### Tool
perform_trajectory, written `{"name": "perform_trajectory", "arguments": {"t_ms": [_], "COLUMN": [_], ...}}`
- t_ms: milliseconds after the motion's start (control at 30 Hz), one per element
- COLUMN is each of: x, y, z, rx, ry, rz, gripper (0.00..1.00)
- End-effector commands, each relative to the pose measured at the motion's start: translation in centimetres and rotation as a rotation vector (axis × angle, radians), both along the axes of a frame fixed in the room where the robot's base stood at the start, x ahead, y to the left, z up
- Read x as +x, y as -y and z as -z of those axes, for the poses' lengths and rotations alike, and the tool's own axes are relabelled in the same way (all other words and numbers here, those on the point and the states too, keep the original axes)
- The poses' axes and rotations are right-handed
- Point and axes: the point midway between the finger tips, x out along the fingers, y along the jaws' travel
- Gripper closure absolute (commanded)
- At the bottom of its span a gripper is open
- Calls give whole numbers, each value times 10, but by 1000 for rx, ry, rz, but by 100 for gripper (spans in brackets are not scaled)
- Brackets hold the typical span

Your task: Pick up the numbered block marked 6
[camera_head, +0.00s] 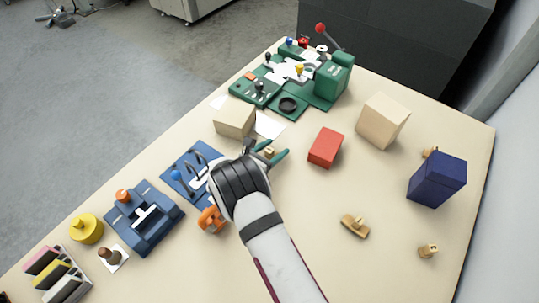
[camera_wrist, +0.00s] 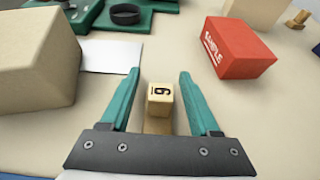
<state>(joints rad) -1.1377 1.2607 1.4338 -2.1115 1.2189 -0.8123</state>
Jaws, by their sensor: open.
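A small wooden block (camera_wrist: 160,94) with a dark numeral and a bar on its face stands in the wrist view. The numeral has the shape of a 6 or 9. More wood shows just below that face, partly hidden by my gripper's body. My gripper (camera_wrist: 160,72) is open, with a teal finger on each side of the block and visible gaps on both sides. In the head view, my gripper (camera_head: 267,149) is low over the middle of the table, and the small block (camera_head: 269,152) shows between its fingers, partly hidden.
A tan box (camera_head: 234,118) stands close to the left, and a red box (camera_head: 325,147) stands to the right. Blue fixtures (camera_head: 145,217) and an orange clamp (camera_head: 211,219) lie left of my arm. Wooden stamp-like pieces (camera_head: 355,226) lie at right with free table around them.

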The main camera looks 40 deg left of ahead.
Motion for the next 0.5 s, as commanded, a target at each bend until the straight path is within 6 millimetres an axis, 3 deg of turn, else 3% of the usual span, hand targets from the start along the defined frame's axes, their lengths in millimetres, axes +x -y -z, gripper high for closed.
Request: {"name": "perform_trajectory", "arguments": {"t_ms": [233,500], "x": [5,4], "y": [0,0], "z": [1,1], "rx": [1,1], "ry": [0,0], "rz": [0,1], "gripper": [38,84]}}
